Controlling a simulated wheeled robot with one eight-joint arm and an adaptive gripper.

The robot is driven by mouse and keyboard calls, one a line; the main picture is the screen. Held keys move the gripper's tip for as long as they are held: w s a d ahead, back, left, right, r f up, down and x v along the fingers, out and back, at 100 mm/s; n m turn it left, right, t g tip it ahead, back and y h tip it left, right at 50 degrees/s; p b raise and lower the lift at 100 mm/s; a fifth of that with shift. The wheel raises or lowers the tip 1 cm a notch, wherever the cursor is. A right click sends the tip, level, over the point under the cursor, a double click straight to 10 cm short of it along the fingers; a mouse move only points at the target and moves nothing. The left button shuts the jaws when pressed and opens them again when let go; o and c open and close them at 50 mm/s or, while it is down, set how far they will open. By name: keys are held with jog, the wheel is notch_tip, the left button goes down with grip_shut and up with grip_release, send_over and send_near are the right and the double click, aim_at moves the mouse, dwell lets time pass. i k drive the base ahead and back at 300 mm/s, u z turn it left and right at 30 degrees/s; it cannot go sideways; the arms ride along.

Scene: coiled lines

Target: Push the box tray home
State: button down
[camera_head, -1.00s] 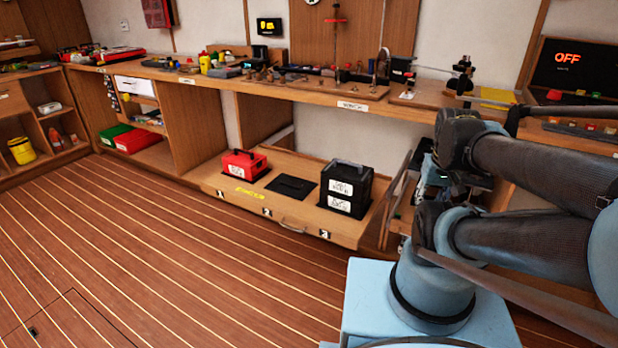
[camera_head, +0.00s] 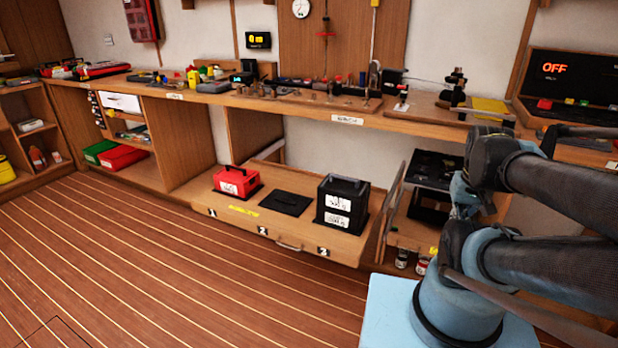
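The box tray (camera_head: 285,226) is a low wooden pull-out tray under the workbench. It sticks out past the bench front, with a handle (camera_head: 288,246) and number labels on its front face. A red toolbox (camera_head: 236,181) stands at its left and a black box (camera_head: 342,204) with white labels at its right. A flat black pad (camera_head: 286,203) lies between them with nothing on it. My arm is folded at the right of the picture. My gripper (camera_head: 463,204) is near the arm's blue base, right of the tray and apart from it; its fingers are too small and dark to read.
The workbench (camera_head: 300,104) runs above the tray, crowded with tools. An open shelf unit (camera_head: 428,192) stands right of the tray. A shelf with red (camera_head: 122,158) and green bins is at left. The striped wooden floor (camera_head: 150,260) before the tray is clear.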

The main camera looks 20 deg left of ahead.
aim_at(283, 209)
jog(key=k, duration=1.75)
jog(key=u, duration=0.35)
jog(key=i, duration=2)
